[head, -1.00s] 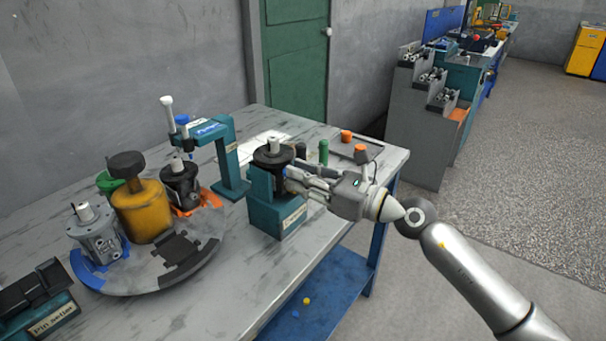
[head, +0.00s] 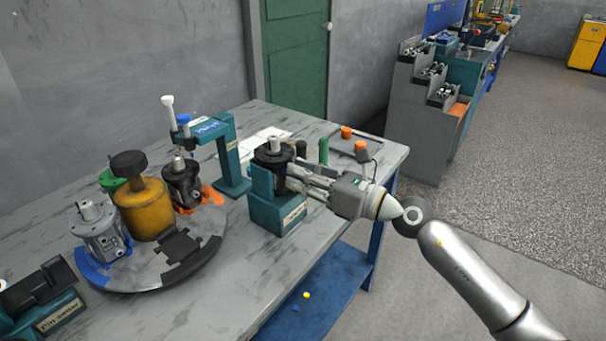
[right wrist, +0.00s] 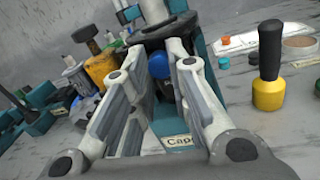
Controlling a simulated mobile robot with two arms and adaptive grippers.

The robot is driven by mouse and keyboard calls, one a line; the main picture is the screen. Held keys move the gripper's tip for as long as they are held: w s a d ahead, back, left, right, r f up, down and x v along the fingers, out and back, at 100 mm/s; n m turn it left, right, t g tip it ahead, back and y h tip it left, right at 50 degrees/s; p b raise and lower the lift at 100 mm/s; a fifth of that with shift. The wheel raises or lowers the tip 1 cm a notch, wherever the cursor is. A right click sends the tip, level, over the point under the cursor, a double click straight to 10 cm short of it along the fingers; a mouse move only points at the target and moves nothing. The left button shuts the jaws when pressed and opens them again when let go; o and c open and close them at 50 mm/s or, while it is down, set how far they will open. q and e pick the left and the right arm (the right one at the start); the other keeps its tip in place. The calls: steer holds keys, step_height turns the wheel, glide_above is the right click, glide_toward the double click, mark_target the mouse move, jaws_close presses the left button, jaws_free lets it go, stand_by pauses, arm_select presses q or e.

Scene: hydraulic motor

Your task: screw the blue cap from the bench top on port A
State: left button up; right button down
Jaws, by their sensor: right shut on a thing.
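The black motor (head: 273,160) stands upright in a teal holder (head: 278,215) near the middle of the bench. My right gripper (head: 291,175) reaches it from the right, with its fingertips close against the motor's side. In the right wrist view, a blue cap (right wrist: 158,73) sits between the fingers of my right gripper (right wrist: 160,62), which is shut on it. The cap faces the dark motor body (right wrist: 165,33). Port A is hidden behind the cap and fingers, so I cannot tell whether the thread is engaged. My left gripper is out of view.
A turntable (head: 150,278) with a yellow canister (head: 143,210) and two motors stands to the left. A teal press frame (head: 229,160) stands behind the holder. Orange caps (head: 346,132) and a green cylinder (head: 323,151) stand at the back right.

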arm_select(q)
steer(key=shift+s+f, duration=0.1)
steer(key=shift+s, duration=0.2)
arm_select(e)
steer(key=shift+f, duration=0.1)
steer(key=c, duration=1.6)
jaws_free()
steer(key=shift+c, duration=0.2)
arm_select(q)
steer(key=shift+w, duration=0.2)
arm_select(e)
steer(key=shift+o, duration=0.4)
